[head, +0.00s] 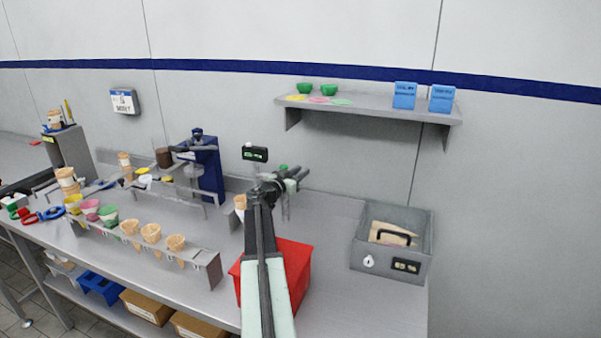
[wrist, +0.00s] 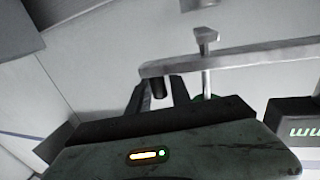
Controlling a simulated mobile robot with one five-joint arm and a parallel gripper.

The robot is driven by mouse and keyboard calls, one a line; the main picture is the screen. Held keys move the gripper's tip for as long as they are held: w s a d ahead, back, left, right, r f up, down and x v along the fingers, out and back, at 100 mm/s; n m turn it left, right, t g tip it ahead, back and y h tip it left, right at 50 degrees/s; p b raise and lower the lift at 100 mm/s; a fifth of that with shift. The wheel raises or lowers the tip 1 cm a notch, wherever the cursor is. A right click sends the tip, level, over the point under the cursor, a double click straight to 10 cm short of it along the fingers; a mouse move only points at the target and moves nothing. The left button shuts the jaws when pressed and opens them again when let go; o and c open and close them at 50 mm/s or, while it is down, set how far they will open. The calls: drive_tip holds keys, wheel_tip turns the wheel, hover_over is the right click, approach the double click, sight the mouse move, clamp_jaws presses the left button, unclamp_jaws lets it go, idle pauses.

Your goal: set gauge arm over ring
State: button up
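My gripper (head: 291,181) is at the end of my arm, in front of the back wall in the head view. In the wrist view its dark fingers (wrist: 150,98) point up beneath a grey metal bar (wrist: 245,57), which looks like the gauge arm. A pin with a flat head (wrist: 207,62) crosses the bar, right of the fingers. A dark gauge display (head: 254,153) with green digits is just left of my gripper; a box with green "mm" (wrist: 300,128) shows at the wrist view's right edge. I cannot tell whether the fingers touch the bar. I cannot make out the ring.
A red bin (head: 302,272) stands under my arm, with a grey lockbox (head: 392,245) to its right. A rack of cones (head: 207,262) and a blue stand (head: 208,170) are to the left. A wall shelf (head: 370,105) hangs above right.

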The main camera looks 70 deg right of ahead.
drive_tip(key=shift+s+d, duration=0.1)
drive_tip(key=shift+d, duration=0.55)
clamp_jaws()
idle(0.9)
